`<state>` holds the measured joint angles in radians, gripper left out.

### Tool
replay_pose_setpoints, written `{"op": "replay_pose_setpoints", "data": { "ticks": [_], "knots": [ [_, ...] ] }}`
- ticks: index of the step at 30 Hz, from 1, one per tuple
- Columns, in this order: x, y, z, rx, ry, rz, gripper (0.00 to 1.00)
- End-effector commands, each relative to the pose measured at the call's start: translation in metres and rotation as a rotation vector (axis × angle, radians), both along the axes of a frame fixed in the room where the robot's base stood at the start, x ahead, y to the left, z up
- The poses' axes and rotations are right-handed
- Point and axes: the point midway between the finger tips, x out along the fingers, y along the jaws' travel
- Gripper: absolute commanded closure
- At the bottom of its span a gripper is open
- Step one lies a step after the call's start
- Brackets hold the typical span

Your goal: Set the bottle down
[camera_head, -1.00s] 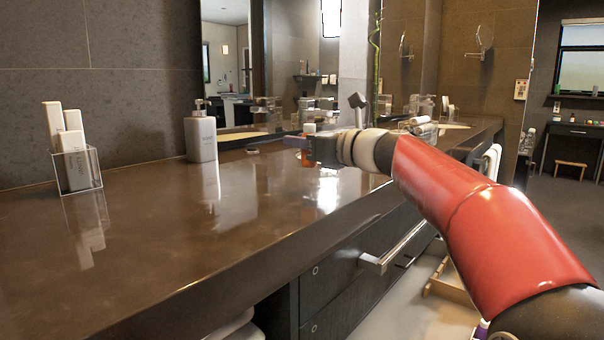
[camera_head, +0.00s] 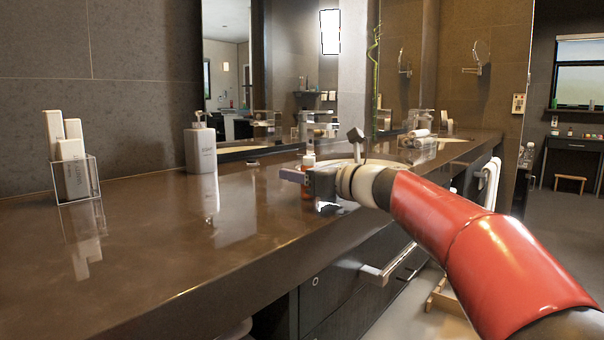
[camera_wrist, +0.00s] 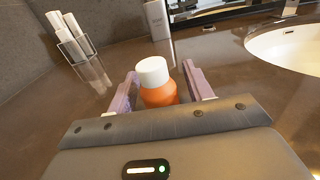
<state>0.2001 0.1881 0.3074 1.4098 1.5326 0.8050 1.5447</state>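The bottle (camera_wrist: 158,92) is orange with a white cap. In the wrist view it stands upright between the two pale purple fingers of my gripper (camera_wrist: 160,84). In the head view its white cap (camera_head: 308,160) shows just above my gripper (camera_head: 292,175), and some orange shows below the fingers. The gripper appears closed around the bottle's sides, though the contact itself is hard to see. The bottle is low over the brown counter (camera_head: 150,235). I cannot tell whether its base touches the surface.
A clear holder with white boxes (camera_head: 75,165) stands at the left on the counter. A white pump dispenser (camera_head: 200,148) stands by the wall. A white sink basin (camera_wrist: 290,45) is at the right in the wrist view. Counter between holder and gripper is clear.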

Motion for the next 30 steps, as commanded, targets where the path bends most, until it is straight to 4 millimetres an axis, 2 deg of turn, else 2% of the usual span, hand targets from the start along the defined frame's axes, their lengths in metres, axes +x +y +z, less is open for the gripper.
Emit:
{"op": "replay_pose_setpoints", "data": {
  "ticks": [8,11,24,30],
  "knots": [
    [-0.001,-0.002,0.002,0.000,0.000,-0.001,0.49],
    [-0.009,-0.012,0.002,-0.002,-0.001,-0.003,0.49],
    [-0.062,-0.081,0.002,-0.001,-0.001,-0.003,0.49],
    [-0.073,-0.094,0.002,0.000,0.000,-0.001,0.49]
  ]
}}
